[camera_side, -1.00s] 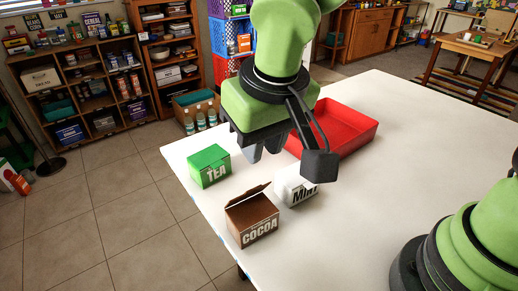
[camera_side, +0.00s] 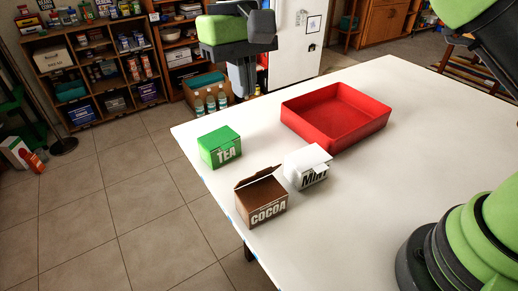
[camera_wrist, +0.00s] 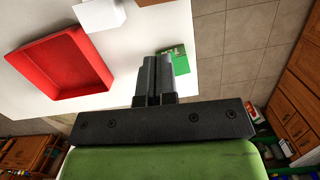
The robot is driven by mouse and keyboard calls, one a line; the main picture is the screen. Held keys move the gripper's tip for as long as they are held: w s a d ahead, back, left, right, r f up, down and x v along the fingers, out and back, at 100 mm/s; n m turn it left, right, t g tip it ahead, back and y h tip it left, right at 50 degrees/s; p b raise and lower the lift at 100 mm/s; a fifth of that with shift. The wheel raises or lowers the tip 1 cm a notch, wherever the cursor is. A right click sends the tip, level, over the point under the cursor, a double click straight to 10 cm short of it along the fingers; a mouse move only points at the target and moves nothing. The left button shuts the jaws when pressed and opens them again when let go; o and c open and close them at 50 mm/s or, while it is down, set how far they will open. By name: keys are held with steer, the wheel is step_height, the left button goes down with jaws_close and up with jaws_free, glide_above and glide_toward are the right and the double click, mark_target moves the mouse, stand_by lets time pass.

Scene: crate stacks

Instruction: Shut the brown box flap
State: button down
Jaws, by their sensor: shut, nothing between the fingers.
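The brown COCOA box (camera_side: 263,204) stands upright near the table's left front edge. Its brown flap (camera_side: 257,177) is raised and tilted up along the far side, leaving the top open. In the wrist view only a sliver of the brown box (camera_wrist: 150,3) shows at the top edge. My gripper (camera_side: 242,88) is raised high at the top of the side view, well away from the box and touching nothing. Its fingers (camera_wrist: 157,60) are together and empty in the wrist view.
A green TEA box (camera_side: 220,148) and a white MINT box (camera_side: 306,168) stand near the brown box. A red tray (camera_side: 335,114) lies behind them. The table's right part (camera_side: 430,130) is clear. Shelves (camera_side: 100,70) stand beyond the table.

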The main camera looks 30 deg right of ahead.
glide_toward(258, 176)
step_height(258, 176, down, 3)
steer(key=w, duration=0.2)
steer(key=shift+s+d+f, duration=0.25)
steer(key=shift+s+f, duration=0.25)
steer(key=shift+s, duration=0.2)
steer(key=shift+s+f, duration=0.55)
steer(key=shift+s, duration=0.3)
steer(key=shift+s+a, duration=0.1)
steer(key=shift+s+t, duration=0.2)
steer(key=shift+t, duration=0.2)
